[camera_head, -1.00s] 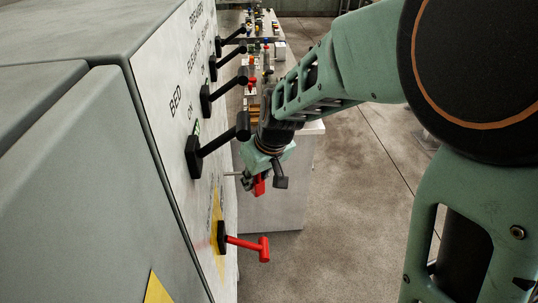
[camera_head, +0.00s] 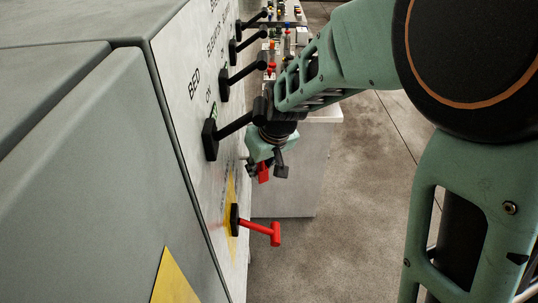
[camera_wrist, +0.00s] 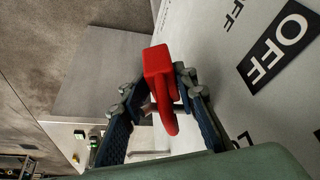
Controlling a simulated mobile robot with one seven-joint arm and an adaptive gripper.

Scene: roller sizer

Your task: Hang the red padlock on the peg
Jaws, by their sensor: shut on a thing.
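My gripper (camera_head: 268,170) is beside the white lever panel, just above and beyond the red lever. It is shut on the red padlock (camera_head: 263,173), which shows as a small red block at the fingertips. In the wrist view the red padlock (camera_wrist: 158,62) sticks out from between the fingertips of my gripper (camera_wrist: 160,95), with a rounded red part pointing down in the picture. The panel face is close on its right. I cannot make out the peg clearly; the gripper and arm may hide it.
The panel (camera_head: 203,60) carries several black levers, one of them (camera_head: 225,132) just left of my wrist. A red lever (camera_head: 262,232) juts out below the gripper. A bench (camera_head: 290,165) with small coloured things stands beyond. The floor (camera_head: 350,200) to the right is clear.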

